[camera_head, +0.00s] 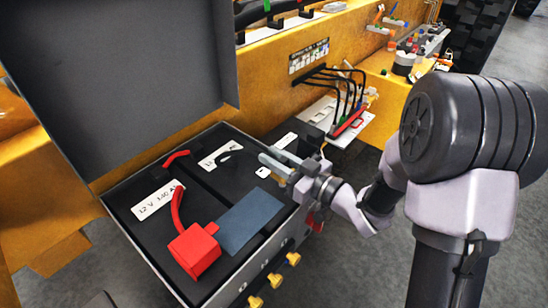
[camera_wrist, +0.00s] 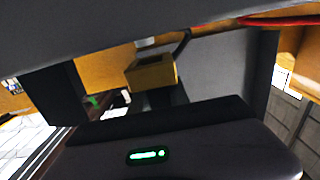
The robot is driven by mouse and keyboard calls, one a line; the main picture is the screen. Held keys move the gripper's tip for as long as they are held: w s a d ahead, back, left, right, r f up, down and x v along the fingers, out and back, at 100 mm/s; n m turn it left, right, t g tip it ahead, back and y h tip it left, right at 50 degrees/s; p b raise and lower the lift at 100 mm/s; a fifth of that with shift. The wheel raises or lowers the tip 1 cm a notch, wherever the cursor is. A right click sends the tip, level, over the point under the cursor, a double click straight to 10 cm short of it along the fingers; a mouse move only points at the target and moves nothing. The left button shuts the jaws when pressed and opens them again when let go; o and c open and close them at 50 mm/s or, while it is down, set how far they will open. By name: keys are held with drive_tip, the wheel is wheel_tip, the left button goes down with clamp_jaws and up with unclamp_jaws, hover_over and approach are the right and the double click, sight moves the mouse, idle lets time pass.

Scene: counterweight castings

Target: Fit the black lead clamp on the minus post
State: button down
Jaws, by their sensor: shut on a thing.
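My gripper (camera_head: 267,158) is over the right side of the open battery box. In the wrist view its dark fingers (camera_wrist: 160,98) are shut on the black lead clamp (camera_wrist: 150,73), a brass-coloured block with a dark opening. A black cable (camera_wrist: 183,43) rises from it. In the head view I cannot make out the clamp at the fingertips. The dark battery (camera_head: 125,208) has a white "12 V 140 Ah" label. A small white tag (camera_head: 262,172) lies just below the fingers. I cannot make out the minus post in either view.
A red block (camera_head: 195,250) with a red cable stands at the box's front. A blue-grey plate (camera_head: 250,220) lies beside it. The raised grey lid (camera_head: 120,80) stands behind the box. Black cables (camera_head: 335,85) run along the yellow body at right.

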drive_tip(key=shift+f+b, duration=1.65)
drive_tip(key=shift+b, duration=0.45)
drive_tip(key=c, duration=1.2)
unclamp_jaws()
drive_tip(key=shift+o, duration=0.2)
drive_tip(key=p+v, duration=0.3)
drive_tip(key=v, duration=1.4)
drive_tip(key=shift+s+d, duration=0.2)
